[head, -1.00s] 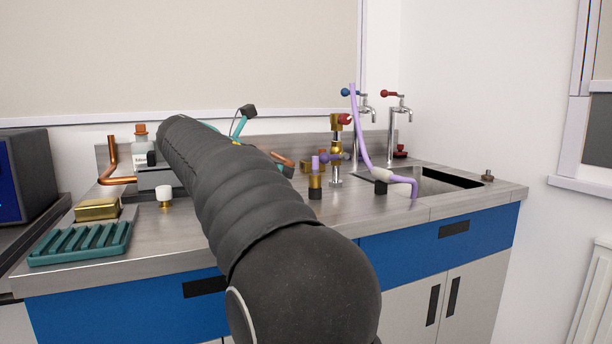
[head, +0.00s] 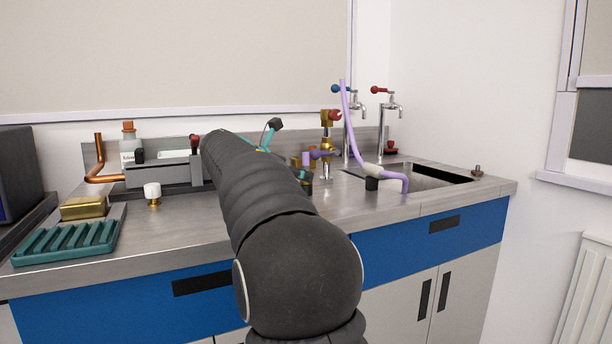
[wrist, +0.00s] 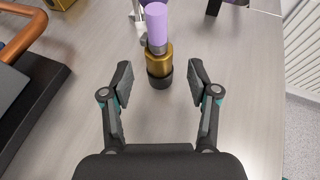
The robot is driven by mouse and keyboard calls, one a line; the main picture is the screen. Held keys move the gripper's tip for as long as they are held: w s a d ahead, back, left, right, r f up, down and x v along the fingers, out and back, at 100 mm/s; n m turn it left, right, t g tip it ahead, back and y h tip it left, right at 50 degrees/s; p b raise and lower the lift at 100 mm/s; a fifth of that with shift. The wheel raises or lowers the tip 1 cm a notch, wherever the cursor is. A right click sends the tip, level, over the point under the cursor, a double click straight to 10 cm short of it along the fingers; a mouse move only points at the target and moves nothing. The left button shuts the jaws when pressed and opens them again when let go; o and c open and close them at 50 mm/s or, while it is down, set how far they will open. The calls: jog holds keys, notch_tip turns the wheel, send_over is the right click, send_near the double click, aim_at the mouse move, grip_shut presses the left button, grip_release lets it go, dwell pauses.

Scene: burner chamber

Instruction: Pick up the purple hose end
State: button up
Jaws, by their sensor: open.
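A short purple tube end (wrist: 157,22) rises from a brass fitting (wrist: 159,60) with a black base, on the steel worktop in the wrist view. In the head view its purple top (head: 305,159) shows just beyond my arm, and its lower part is partly hidden. My gripper (wrist: 160,82) is open and empty, its two fingers apart on either side of the line to the black base. The fingers do not appear to touch it. A long purple hose (head: 356,120) leans up by the sink taps and bends down onto the worktop at the sink's front.
A brass valve with a red knob (head: 329,116) stands behind the tube. A copper pipe (head: 100,165), a white-capped brass piece (head: 152,193), a brass block (head: 84,208) and a teal rack (head: 65,243) stand left. The sink (head: 420,178) is right.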

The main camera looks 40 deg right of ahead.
jog(key=x, duration=0.3)
grip_shut()
jog(key=shift+r, duration=0.1)
